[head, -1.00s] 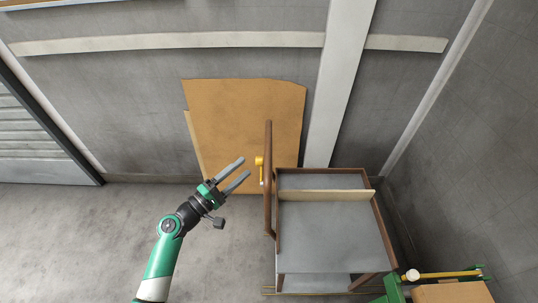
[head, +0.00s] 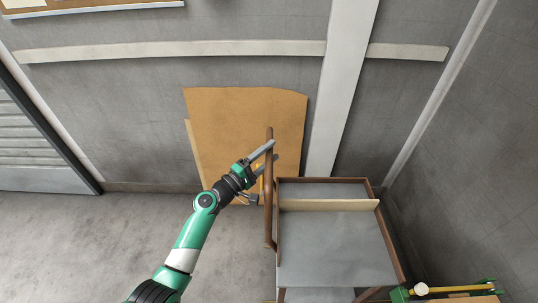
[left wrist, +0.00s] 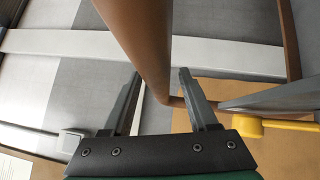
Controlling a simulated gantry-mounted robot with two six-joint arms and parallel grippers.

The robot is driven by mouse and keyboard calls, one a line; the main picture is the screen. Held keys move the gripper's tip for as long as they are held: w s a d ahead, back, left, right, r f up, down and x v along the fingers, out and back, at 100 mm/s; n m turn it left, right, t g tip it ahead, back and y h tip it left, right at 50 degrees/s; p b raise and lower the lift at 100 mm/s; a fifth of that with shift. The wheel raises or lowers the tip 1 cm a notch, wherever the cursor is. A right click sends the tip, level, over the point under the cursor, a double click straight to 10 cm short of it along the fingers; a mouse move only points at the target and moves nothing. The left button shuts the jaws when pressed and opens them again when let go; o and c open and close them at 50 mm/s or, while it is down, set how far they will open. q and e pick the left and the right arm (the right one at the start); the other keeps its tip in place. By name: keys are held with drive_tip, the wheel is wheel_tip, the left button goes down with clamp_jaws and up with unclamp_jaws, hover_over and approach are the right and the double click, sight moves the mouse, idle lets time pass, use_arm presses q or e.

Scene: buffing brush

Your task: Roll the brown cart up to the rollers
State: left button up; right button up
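The brown cart (head: 335,245) has a grey deck, a brown frame and an upright brown handle bar (head: 268,215) on its left side. The bar also shows in the left wrist view (left wrist: 143,35). My left gripper (head: 274,150) is at the upper part of this bar. In the left wrist view, the open fingers (left wrist: 158,80) stand on either side of the bar, with gaps visible beside it. A green frame with a yellow bar (head: 458,289) is at the bottom right, partly cut off; I cannot tell whether it belongs to the rollers. My right gripper is not in view.
A tan board (head: 235,125) leans on the grey wall behind the handle. A yellow part (left wrist: 285,125) lies close to the right finger in the left wrist view. Open floor (head: 100,245) lies left of the cart. A wall stands to the right.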

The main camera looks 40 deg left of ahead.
use_arm(q)
clamp_jaws()
idle(1.3)
